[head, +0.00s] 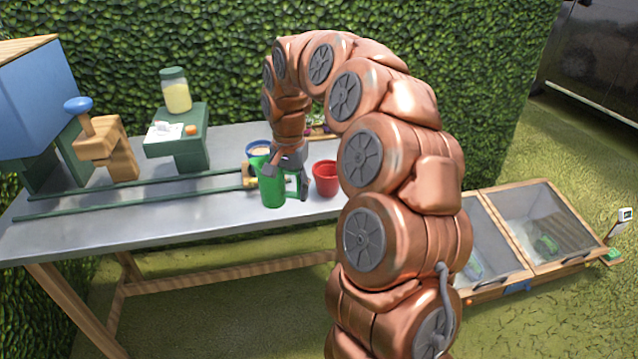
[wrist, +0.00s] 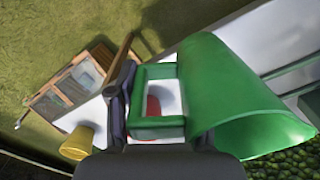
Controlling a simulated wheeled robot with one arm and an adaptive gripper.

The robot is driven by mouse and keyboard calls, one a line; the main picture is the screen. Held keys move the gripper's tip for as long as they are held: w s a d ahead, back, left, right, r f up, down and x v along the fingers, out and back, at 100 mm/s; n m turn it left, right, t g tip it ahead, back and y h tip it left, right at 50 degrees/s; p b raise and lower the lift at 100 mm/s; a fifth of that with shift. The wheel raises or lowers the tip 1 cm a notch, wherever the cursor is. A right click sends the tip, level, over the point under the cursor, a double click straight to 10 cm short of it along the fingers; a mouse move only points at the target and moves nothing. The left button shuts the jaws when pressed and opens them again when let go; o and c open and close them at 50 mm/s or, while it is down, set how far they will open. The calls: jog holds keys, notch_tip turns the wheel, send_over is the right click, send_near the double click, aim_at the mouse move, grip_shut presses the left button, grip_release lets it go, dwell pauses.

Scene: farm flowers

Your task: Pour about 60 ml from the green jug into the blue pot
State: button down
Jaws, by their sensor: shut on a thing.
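The green jug (head: 271,190) is in front of the blue pot in the head view and looks about upright. My gripper (head: 290,172) is shut on the jug's handle side. In the wrist view the jug (wrist: 240,95) fills the right, with its squared handle (wrist: 158,72) at my fingers. I cannot tell whether its base touches the table. The blue pot (head: 250,146) stands just behind the jug, with pale brown contents showing at its top. The jug and my gripper hide its lower part. The level inside the jug is not visible.
A red pot (head: 326,180) stands close to the right of my gripper. Green rails (head: 140,194) run along the metal table (head: 100,230). A green stand (head: 190,148) with a jar (head: 175,92) and a wooden block (head: 110,150) are at the left. The front table strip is clear.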

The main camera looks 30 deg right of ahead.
jog(key=w+a+f+n, duration=0.1)
jog(key=w+a+n, duration=0.4)
jog(key=a+n, duration=0.4)
jog(key=shift+w+a+f+n, duration=0.2)
jog(key=shift+a+n, duration=0.2)
jog(key=shift+a, duration=1.3)
